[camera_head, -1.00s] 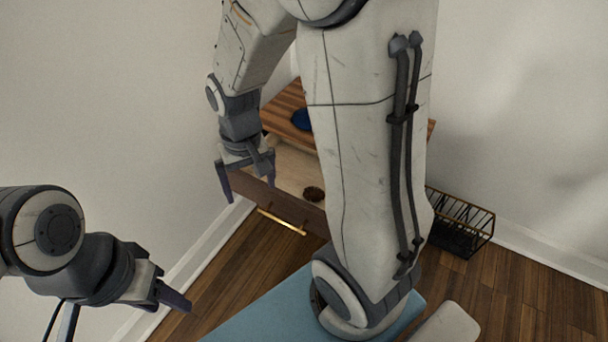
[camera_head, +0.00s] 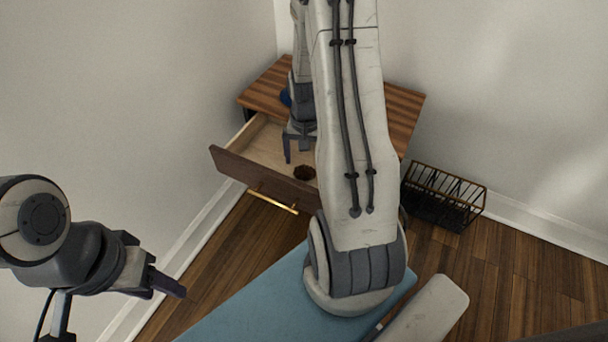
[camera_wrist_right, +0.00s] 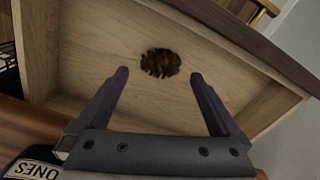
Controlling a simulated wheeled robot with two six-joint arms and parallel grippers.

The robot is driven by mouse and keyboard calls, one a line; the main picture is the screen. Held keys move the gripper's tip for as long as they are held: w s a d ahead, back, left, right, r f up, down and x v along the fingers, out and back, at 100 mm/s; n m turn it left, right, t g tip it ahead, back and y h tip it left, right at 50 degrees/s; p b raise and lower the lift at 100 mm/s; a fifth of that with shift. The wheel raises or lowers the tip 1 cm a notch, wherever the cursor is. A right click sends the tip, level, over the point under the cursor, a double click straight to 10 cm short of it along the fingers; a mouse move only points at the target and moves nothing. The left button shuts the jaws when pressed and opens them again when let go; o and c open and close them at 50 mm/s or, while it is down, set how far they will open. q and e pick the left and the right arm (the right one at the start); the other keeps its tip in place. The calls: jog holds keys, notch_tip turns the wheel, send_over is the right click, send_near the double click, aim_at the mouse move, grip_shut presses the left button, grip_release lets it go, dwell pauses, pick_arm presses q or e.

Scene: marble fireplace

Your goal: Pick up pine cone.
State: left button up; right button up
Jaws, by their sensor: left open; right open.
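The pine cone (camera_head: 304,173) is small and dark brown and lies on the floor of an open wooden drawer (camera_head: 262,146). In the right wrist view the pine cone (camera_wrist_right: 160,63) lies ahead of and between the two fingertips, apart from them. My right gripper (camera_wrist_right: 158,75) is open and empty over the drawer. In the head view the right gripper (camera_head: 300,150) is partly hidden by my own arm. My left gripper (camera_head: 165,278) is open and empty at the far left, away from the drawer.
The drawer belongs to a striped wooden table (camera_head: 402,105) with a blue item (camera_head: 285,97) on top. A brass handle (camera_head: 272,199) is on the drawer front. A black wire basket (camera_head: 443,195) stands on the floor to the right. Walls are close behind.

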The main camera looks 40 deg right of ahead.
aim_at(305, 167)
notch_tip(305, 167, down, 5)
jog(key=b, duration=0.2)
jog(key=shift+w+r+b, duration=0.15)
jog(key=shift+b, duration=0.25)
jog(key=shift+r, duration=0.1)
jog(key=c, duration=1.1)
jog(key=shift+c, duration=0.2)
